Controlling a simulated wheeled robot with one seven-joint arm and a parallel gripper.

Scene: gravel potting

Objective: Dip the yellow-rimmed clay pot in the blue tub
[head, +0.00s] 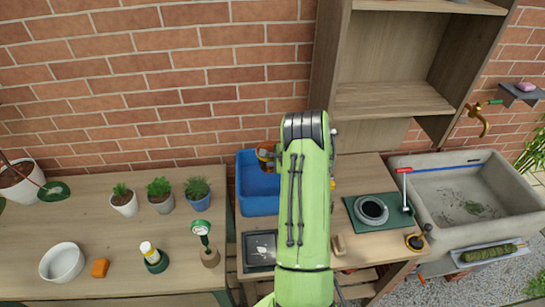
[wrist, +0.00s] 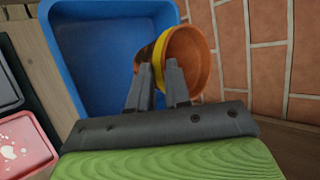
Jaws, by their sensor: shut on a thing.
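The clay pot (wrist: 188,55) is terracotta with a yellow band at its rim and shows in the wrist view at the upper middle. The blue tub (wrist: 75,62) lies below and to the left of the pot. In the head view my arm hides most of the pot, which shows as a small orange patch at the back of the blue tub (head: 258,199). I cannot tell whether pot and tub touch.
A brick wall (wrist: 262,60) rises close behind the tub. A dark tray (head: 260,250) sits before the tub. A stone sink (head: 450,170) is at right.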

